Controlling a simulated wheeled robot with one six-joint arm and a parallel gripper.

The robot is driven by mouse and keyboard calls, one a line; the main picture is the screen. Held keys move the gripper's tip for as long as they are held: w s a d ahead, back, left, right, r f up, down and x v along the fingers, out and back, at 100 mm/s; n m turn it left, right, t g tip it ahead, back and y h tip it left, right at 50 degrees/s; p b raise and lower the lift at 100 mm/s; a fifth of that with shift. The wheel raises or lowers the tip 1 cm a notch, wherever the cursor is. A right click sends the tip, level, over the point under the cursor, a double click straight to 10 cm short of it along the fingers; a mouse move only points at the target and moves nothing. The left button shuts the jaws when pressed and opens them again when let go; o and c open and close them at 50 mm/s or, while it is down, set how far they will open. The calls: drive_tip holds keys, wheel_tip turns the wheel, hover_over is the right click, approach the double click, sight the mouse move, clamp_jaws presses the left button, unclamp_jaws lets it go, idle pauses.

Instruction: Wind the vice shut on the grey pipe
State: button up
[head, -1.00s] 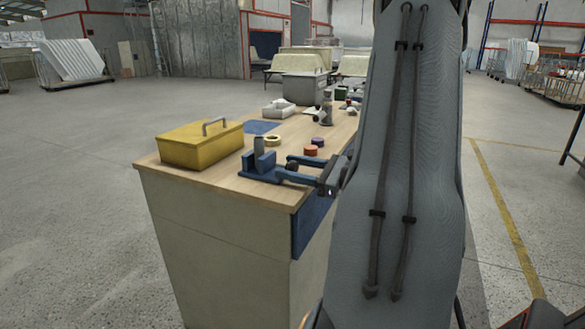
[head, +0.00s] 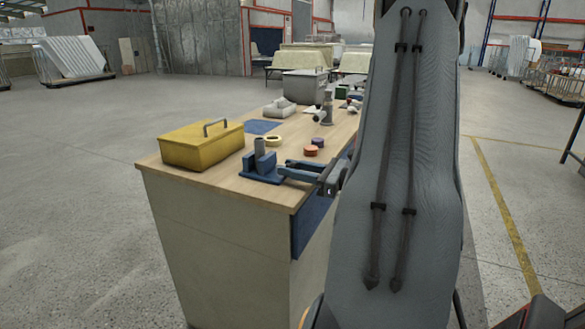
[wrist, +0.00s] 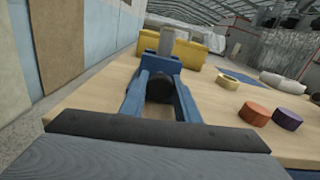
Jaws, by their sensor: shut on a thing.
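The blue vice (head: 262,176) stands on the bench near its front corner. The grey pipe (head: 259,147) stands upright in the vice, and its top shows in the wrist view (wrist: 167,40). I cannot tell whether any gap is left between pipe and jaws. My gripper (head: 285,171) reaches in from the right, level with the vice. In the wrist view its two blue fingers are shut on the dark round handle (wrist: 159,90) at the vice's near end. The fingers hide part of the handle in the head view.
A yellow toolbox (head: 201,147) stands left of the vice. A yellow ring (head: 274,141), an orange roll (head: 311,151) and a purple roll (head: 318,143) lie behind it. A grey bin (head: 305,86) is farther back. The bench's front edge is close by.

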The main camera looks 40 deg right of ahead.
drive_tip(key=o, duration=1)
drive_tip(key=shift+o, duration=0.2)
drive_tip(key=v, duration=0.8)
drive_tip(key=shift+b, duration=0.35)
